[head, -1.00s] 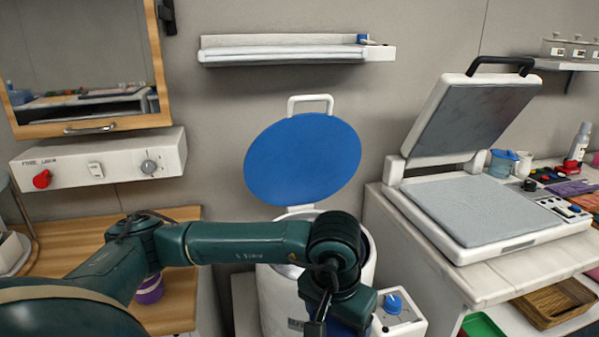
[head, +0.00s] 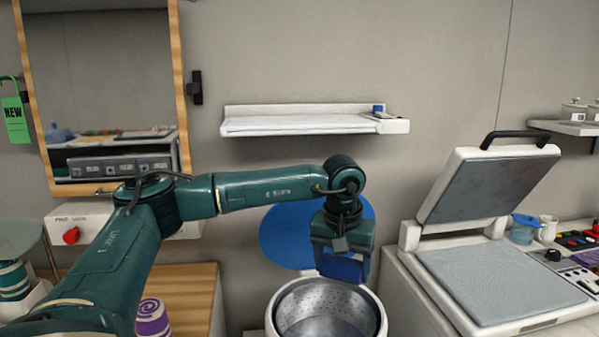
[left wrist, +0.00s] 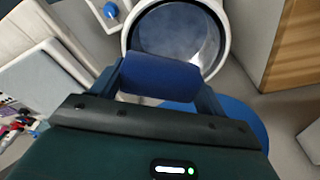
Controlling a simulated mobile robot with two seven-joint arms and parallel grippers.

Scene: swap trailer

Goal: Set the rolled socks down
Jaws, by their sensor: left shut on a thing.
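My left gripper (head: 342,262) is shut on the dark blue rolled socks (head: 341,269). The roll (left wrist: 160,76) lies crosswise between the two fingers in the left wrist view. In the head view the gripper hangs above the open round drum (head: 326,308), at its back rim and in front of the round blue lid (head: 287,236). In the left wrist view the drum (left wrist: 178,33) lies beyond the socks, and its inside looks empty. I cannot tell the exact height of the socks above the rim. My right gripper is not in view.
A heat press (head: 493,282) stands open on the counter to the right. A white wall shelf (head: 310,123) hangs above the lid. A wooden counter (head: 190,290) with a purple roll (head: 152,318) is at the left. A framed mirror (head: 103,90) hangs upper left.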

